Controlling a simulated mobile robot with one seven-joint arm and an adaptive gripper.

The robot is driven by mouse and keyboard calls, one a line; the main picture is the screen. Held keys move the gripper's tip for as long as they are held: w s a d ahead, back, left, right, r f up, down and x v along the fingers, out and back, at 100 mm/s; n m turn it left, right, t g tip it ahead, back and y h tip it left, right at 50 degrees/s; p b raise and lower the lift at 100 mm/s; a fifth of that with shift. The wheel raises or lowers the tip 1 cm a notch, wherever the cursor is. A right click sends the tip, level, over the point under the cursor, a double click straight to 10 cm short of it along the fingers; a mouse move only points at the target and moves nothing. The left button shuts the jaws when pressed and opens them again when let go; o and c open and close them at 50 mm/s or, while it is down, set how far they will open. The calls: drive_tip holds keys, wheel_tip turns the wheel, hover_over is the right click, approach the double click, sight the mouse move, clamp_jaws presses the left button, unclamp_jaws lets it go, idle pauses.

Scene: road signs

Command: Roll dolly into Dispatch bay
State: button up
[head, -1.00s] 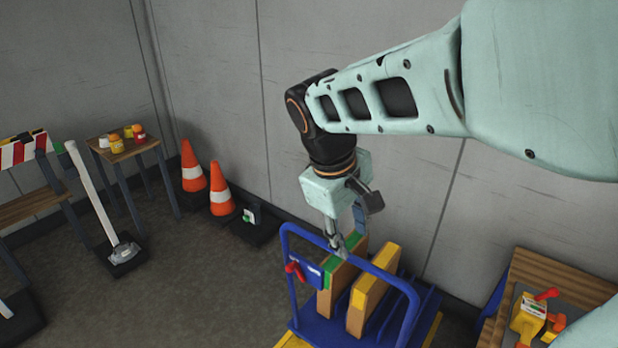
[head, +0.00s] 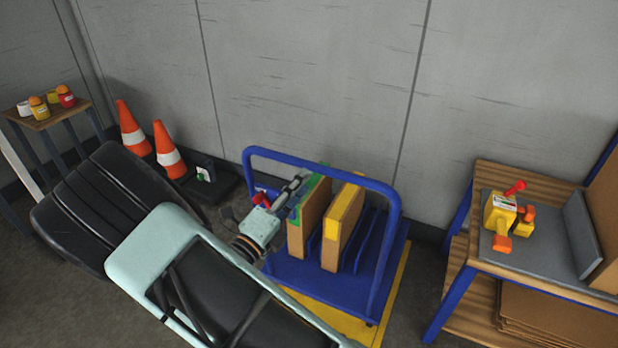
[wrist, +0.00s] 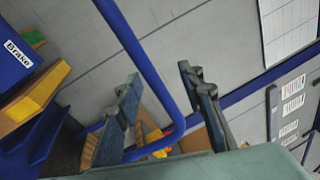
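The dolly (head: 281,275) is blue, with a tall tube handle (head: 330,166). It carries two upright brown panels, one with a green top (head: 304,225) and one with a yellow top (head: 343,220). A blue box marked "Brake" (wrist: 16,60) shows in the wrist view, and a red lever (head: 261,201) shows in the head view. My gripper (head: 296,187) is at the handle's left side. In the wrist view its fingers (wrist: 160,78) are apart, with the handle tube (wrist: 145,68) passing by the gap. I cannot tell whether they touch it. No Dispatch sign is readable.
Yellow floor marking (head: 335,322) borders the dolly. A workbench (head: 530,282) with yellow and red tools (head: 501,214) stands right. Two orange cones (head: 168,150) and a small table with jars (head: 50,115) stand left. A grey wall is close behind.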

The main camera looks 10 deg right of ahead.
sight(309, 166)
wheel_tip(309, 166, down, 4)
drive_tip(key=a+r+n+t+y, duration=0.1)
drive_tip(key=a+n+t+y, duration=0.1)
drive_tip(key=n, duration=0.2)
drive_tip(key=b+x, duration=0.1)
drive_tip(key=x, duration=0.4)
drive_tip(key=b+x, duration=0.1)
drive_tip(key=x, duration=0.5)
drive_tip(key=shift+w+a+f, duration=0.1)
drive_tip(key=shift+w+a, duration=0.1)
drive_tip(key=shift+a, duration=0.05)
drive_tip(key=shift+c, duration=0.7)
clamp_jaws()
